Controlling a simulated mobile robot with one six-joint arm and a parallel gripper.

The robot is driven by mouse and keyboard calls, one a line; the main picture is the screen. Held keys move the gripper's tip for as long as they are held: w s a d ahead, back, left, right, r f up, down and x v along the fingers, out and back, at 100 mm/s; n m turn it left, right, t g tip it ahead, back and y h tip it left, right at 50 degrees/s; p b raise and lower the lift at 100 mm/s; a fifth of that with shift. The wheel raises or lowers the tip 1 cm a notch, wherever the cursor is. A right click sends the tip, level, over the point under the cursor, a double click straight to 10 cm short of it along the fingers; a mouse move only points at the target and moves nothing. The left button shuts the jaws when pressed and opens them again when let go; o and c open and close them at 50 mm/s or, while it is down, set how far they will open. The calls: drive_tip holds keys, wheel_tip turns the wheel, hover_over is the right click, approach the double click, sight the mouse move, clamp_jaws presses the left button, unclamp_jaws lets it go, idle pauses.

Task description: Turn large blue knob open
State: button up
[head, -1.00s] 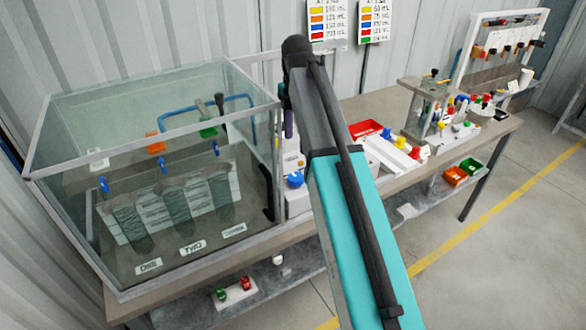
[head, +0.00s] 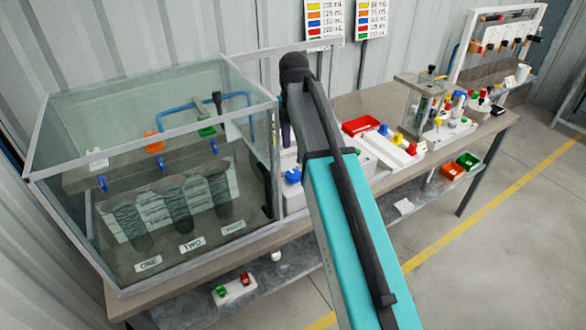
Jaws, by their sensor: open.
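A large blue knob (head: 292,176) sits on a white unit (head: 297,198) on the bench, just right of the glass tank and left of my teal and black arm. My arm reaches up from the bottom of the head view and covers part of the bench beside the knob. My gripper is hidden behind the arm, so I cannot see how it stands to the knob. Smaller blue knobs (head: 103,184) show inside the tank.
The glass tank (head: 250,104) fills the left of the bench. Right of my arm are a red tray (head: 361,127), a white unit with coloured knobs (head: 395,142) and a clear-walled rig (head: 417,105). The lower shelf holds small bins (head: 468,160). Floor is clear at right.

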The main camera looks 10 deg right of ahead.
sight(294, 173)
drive_tip(key=shift+f+p, duration=1.1)
drive_tip(key=shift+f, duration=3.5)
drive_tip(key=c, duration=1.1)
drive_tip(key=shift+o, duration=0.2)
